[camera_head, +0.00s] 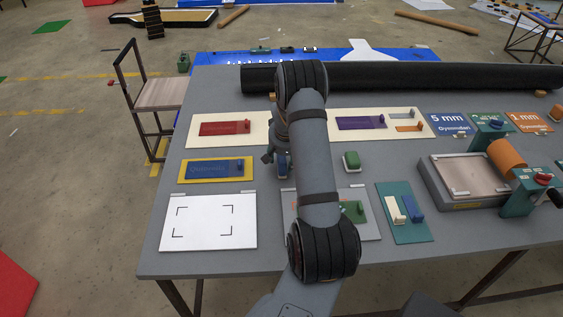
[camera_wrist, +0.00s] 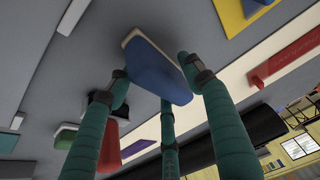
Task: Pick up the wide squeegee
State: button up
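A blue block with a cream edge (camera_wrist: 155,70), which looks like the wide squeegee, stands just beyond my fingertips in the wrist view. In the head view my arm hides most of my gripper (camera_head: 274,158).
The grey table (camera_head: 170,240) bears a red piece (camera_head: 224,128) on a cream panel, a blue piece (camera_head: 215,168) on a yellow panel, and a white sheet (camera_head: 208,222). A green block (camera_head: 351,160) is close right of my gripper. A black roll (camera_head: 420,76) lies along the back.

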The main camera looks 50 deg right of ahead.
jog(key=c, duration=1)
jog(key=shift+c, duration=0.4)
notch_tip(320, 180, up, 10)
jog(key=shift+r+b, duration=0.1)
jog(key=shift+b, duration=1)
jog(key=o, duration=0.7)
jog(key=shift+c, duration=0.2)
jog(key=c, duration=0.4)
